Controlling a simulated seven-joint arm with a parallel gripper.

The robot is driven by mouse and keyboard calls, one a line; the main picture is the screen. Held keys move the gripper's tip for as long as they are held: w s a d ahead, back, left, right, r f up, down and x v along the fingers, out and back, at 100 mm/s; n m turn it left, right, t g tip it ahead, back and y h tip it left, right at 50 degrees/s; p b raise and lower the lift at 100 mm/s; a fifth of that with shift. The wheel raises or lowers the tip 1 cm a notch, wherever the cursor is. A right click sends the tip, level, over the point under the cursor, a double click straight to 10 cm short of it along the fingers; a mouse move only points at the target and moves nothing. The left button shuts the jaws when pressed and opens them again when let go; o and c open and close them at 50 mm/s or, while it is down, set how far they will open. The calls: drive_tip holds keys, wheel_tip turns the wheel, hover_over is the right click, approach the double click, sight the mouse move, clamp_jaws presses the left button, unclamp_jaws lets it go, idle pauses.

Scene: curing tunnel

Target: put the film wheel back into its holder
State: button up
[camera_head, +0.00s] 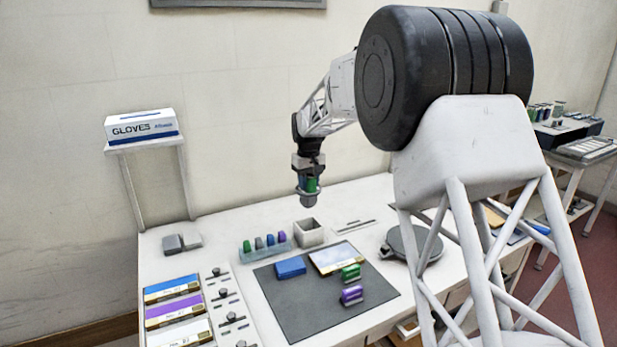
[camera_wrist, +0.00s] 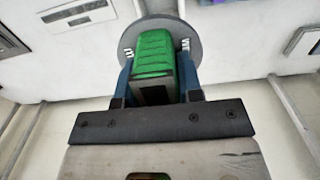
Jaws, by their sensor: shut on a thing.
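My gripper (camera_head: 308,184) is shut on a green ribbed block, the handle of the film wheel (camera_wrist: 154,54), high above the back of the table. A round grey disc (camera_wrist: 198,40) shows beyond the green part in the wrist view, and a grey rounded end (camera_head: 308,200) hangs lowest in the head view. A clear rack (camera_head: 267,251) with several small coloured handled pieces stands on the table below and to the left. It may be the holder, but I cannot tell. The lower side of the held wheel is hidden.
An open white box (camera_head: 309,233) stands beside the rack. A dark mat (camera_head: 325,312) bears a blue block (camera_head: 290,267), a pale panel (camera_head: 336,258), a green piece (camera_head: 350,273) and a purple piece (camera_head: 351,294). A glove box (camera_head: 141,125) sits on a stand at left.

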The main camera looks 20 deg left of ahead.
sight(309, 207)
drive_tip(key=shift+f, duration=0.3)
wheel_tip(309, 207, down, 12)
idle(6.7)
drive_tip(key=o, duration=1.1)
